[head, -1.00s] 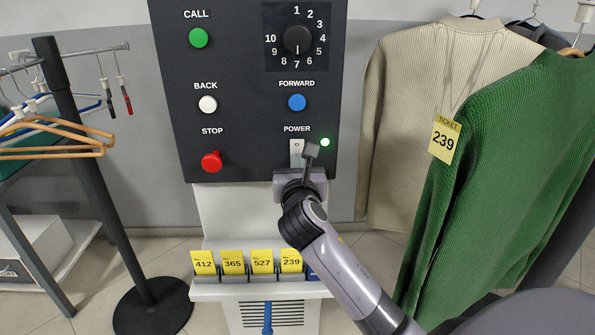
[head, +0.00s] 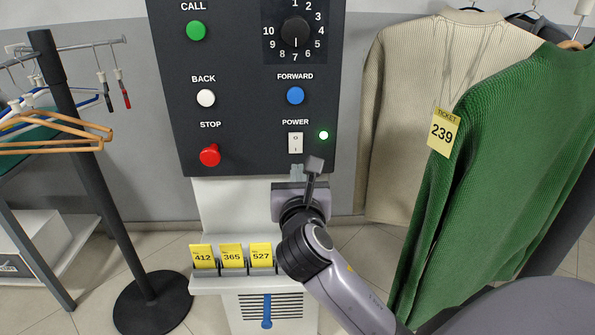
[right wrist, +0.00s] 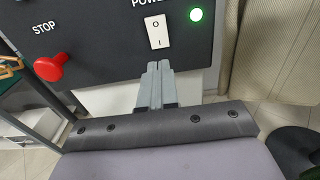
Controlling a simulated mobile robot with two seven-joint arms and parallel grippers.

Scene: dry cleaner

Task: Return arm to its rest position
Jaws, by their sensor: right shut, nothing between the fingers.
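My right arm comes in from the lower right in the head view. Its gripper (head: 308,172) is shut and empty, just below the control panel (head: 238,122). The white power switch (head: 295,143) sits above the fingertips, and a gap shows between them. A green light (head: 323,135) glows beside the switch. In the right wrist view the closed fingers (right wrist: 158,68) point at the panel's lower edge, below the power switch (right wrist: 157,32). My left gripper is not in view.
A ticket holder with yellow tickets (head: 231,257) stands left of my right forearm. A green sweater (head: 490,170) with ticket 239 and a beige sweater (head: 400,130) hang at right. A rack with wooden hangers (head: 55,135) stands at left.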

